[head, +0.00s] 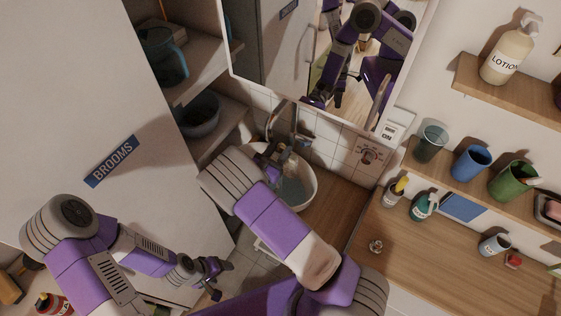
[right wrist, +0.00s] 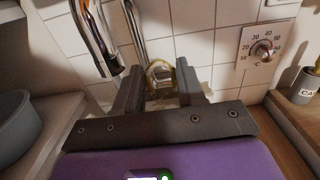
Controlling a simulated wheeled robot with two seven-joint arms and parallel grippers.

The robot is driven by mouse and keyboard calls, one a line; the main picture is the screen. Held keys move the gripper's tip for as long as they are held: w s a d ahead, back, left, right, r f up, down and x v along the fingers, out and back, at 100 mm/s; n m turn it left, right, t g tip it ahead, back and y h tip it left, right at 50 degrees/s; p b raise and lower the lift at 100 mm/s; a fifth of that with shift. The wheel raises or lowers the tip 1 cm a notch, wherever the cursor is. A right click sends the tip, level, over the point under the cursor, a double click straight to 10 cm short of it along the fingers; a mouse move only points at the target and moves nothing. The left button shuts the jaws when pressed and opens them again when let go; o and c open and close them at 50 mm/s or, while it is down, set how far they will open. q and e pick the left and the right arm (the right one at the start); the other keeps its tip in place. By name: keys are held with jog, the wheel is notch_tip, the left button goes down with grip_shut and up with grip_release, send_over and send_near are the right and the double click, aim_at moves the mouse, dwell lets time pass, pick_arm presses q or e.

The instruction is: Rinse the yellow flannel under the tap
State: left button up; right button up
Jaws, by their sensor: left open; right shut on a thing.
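The basin (head: 308,190) is at the middle of the head view, with bluish water or a bluish inside. The tap (head: 281,117) rises at its back; its chrome spout (right wrist: 95,38) is left of my right gripper in the right wrist view. My right gripper (head: 274,158) reaches over the basin close to the tap. Whether water runs is unclear. My left gripper (head: 213,278) is open and empty, low left of the basin.
A mirror (head: 345,50) hangs above the basin. A thermometer dial (head: 368,156) is on the tiles. The wooden counter (head: 420,260) on the right holds bottles and cups. The white BROOMS door (head: 100,110) and shelves with a bowl (head: 198,118) stand left.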

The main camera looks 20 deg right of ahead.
jog(key=shift+w+a, duration=0.15)
jog(key=shift+a, duration=0.15)
jog(key=shift+d, duration=0.15)
jog(key=shift+s+d, duration=0.3)
jog(key=shift+d, duration=0.15)
jog(key=shift+w+a, duration=0.1)
jog(key=shift+a, duration=0.1)
jog(key=shift+w+a, duration=0.2)
jog(key=shift+a, duration=0.2)
jog(key=shift+d, duration=0.15)
jog(key=shift+s+d, duration=0.3)
jog(key=shift+d, duration=0.15)
jog(key=s+a, duration=0.4)
jog(key=s, duration=0.3)
dwell(0.7)
